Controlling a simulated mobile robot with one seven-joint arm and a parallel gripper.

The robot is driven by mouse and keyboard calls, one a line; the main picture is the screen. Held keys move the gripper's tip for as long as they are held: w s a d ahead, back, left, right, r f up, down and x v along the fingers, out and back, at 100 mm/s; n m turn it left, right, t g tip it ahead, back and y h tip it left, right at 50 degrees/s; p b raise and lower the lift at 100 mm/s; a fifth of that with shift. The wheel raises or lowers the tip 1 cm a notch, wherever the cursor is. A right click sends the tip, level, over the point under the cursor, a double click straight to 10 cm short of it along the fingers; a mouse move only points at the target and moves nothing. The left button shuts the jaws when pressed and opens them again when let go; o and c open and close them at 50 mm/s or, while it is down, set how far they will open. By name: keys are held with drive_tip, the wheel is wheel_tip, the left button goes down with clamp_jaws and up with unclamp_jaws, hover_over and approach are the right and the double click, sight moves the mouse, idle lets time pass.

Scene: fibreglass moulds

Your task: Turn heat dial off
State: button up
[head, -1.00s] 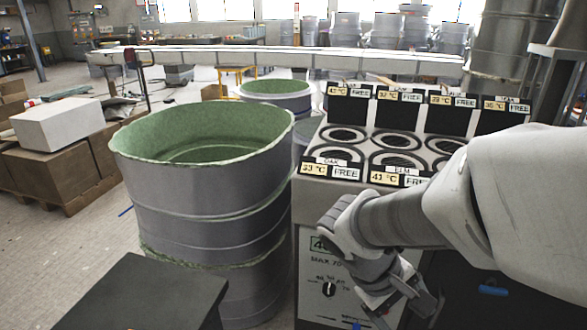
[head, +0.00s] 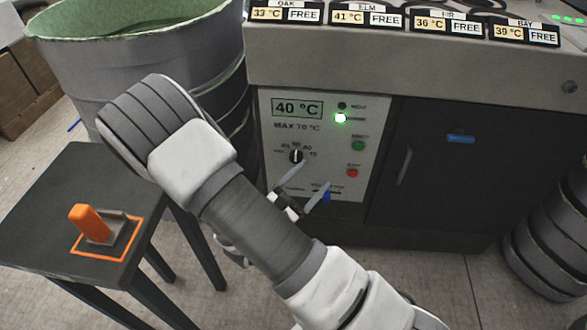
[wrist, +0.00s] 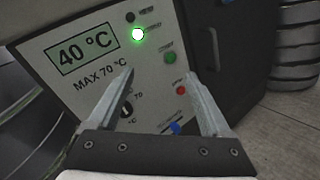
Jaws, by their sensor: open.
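The heat dial (head: 296,156) is a small black knob with a white pointer on the light control panel of the cabinet. Its pointer stands roughly upright, near the middle of the number scale. In the wrist view the heat dial (wrist: 126,108) is partly hidden behind my left finger. My gripper (head: 316,192) is open and empty in front of the panel, low and to the right of the dial in the head view. The wrist view shows both fingers of my gripper (wrist: 155,80) spread apart. The display (wrist: 85,52) reads 40 °C, with MAX 70 °C below it.
A lit green lamp (head: 340,118), a green button (head: 358,146) and a red button (head: 352,173) sit right of the dial. A blue knob (head: 326,196) is below. A black stool (head: 60,180) with an orange-handled object (head: 90,224) stands left. A dark door (head: 430,165) is at right.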

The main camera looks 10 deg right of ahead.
sight(295, 160)
drive_tip(key=w+a+f+n+t+y+b, duration=0.1)
drive_tip(key=a+f+n+t+y, duration=0.25)
drive_tip(key=f, duration=0.25)
drive_tip(key=a+f+n+t+y+b, duration=0.2)
drive_tip(key=a+f+n+y, duration=0.1)
drive_tip(key=f+n, duration=0.25)
drive_tip(key=shift+m+g, duration=0.25)
drive_tip(key=shift+m, duration=0.25)
drive_tip(key=b+x, duration=0.2)
drive_tip(key=x, duration=0.6)
drive_tip(key=b+x, duration=0.2)
drive_tip(key=x, duration=0.7)
drive_tip(key=shift+w+a+f, duration=0.1)
drive_tip(key=shift+w+f, duration=0.15)
clamp_jaws()
